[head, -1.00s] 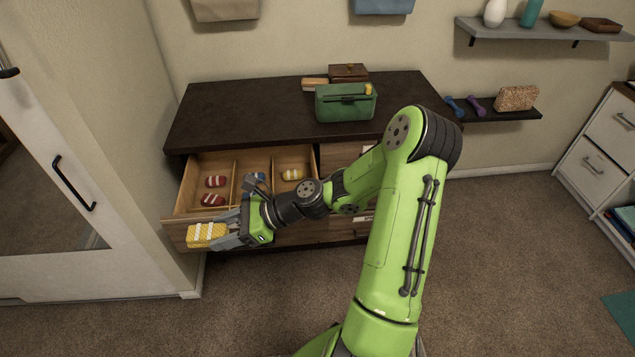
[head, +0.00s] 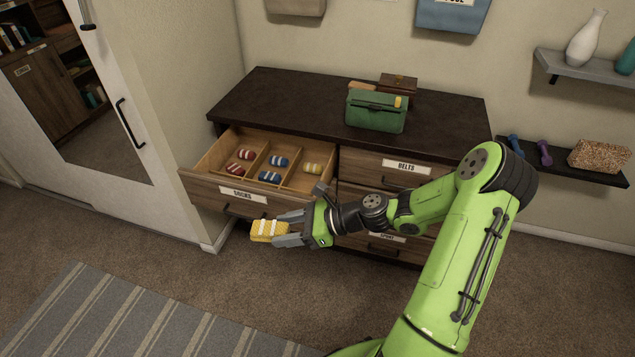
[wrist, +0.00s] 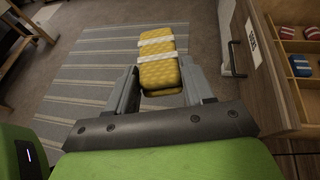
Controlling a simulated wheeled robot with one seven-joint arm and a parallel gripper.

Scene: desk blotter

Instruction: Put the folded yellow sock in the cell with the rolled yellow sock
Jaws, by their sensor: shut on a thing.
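My gripper (head: 279,233) is shut on the folded yellow sock (head: 264,231), which has white stripes. It holds the sock in the air in front of the open drawer (head: 205,186), lower than the drawer's rim in the picture. The sock also shows between the fingers in the wrist view (wrist: 158,62). The drawer is labelled SOCKS and has three cells. The rolled yellow sock (head: 312,169) lies in the right cell. Red socks (head: 241,161) lie in the left cell and blue socks (head: 273,168) in the middle cell.
Dividers (head: 258,160) separate the cells. The dresser top (head: 285,98) carries a green bag (head: 376,111) and a brown box (head: 398,84). Closed drawers, one labelled BELTS (head: 405,166), are right of the open one. A striped rug (head: 130,320) lies on the floor at left.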

